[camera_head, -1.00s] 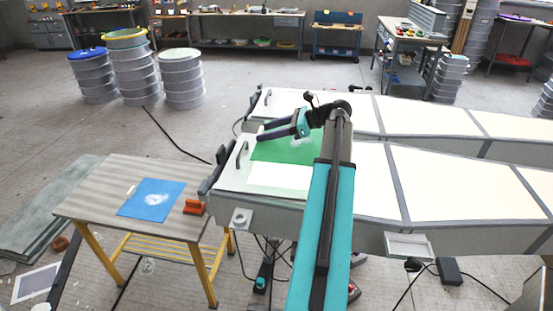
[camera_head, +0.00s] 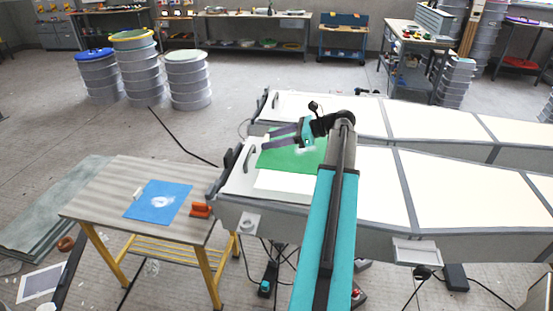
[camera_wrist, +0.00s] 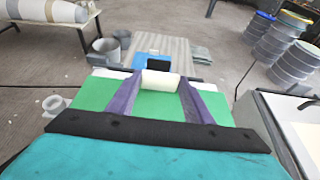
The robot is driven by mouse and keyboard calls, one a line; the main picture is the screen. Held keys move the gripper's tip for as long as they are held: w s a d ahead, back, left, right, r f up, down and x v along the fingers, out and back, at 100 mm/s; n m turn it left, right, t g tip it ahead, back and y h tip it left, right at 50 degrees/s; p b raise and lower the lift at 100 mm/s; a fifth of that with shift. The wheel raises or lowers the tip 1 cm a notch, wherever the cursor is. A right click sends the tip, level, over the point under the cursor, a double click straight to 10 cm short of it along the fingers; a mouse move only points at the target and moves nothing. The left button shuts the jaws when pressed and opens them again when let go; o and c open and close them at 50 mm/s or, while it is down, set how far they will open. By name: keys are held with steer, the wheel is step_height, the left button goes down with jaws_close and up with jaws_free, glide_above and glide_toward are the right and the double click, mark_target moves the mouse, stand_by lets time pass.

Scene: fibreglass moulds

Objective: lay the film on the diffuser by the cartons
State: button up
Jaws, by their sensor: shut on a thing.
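My gripper (camera_head: 264,144) is above the left end of the nearer long white panel (camera_head: 464,187). In the wrist view its purple fingers (camera_wrist: 158,85) are shut on a cream, roll-like piece (camera_wrist: 160,80), which may be the film. In the head view this piece is too small to make out clearly. A green sheet (camera_head: 285,160) lies on the panel end below my gripper, with a white strip (camera_head: 285,181) along its near edge. The green also shows in the wrist view (camera_wrist: 158,107). I cannot tell which surface is the diffuser. I make out no cartons.
A second long panel (camera_head: 440,116) lies behind the nearer one. Stacked drums (camera_head: 140,68) stand behind. Cables cross the floor.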

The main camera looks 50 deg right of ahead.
mark_target(304, 150)
steer(key=shift+f+p, duration=0.35)
steer(key=shift+f, duration=1.6)
steer(key=shift+f, duration=0.1)
steer(key=shift+f+p, duration=0.45)
steer(key=shift+f, duration=1.35)
steer(key=o, duration=1)
steer(key=shift+o, duration=0.2)
steer(key=b+v, duration=0.3)
steer(key=v, duration=0.7)
steer(key=shift+s+d, duration=0.15)
steer(key=shift+v, duration=0.8)
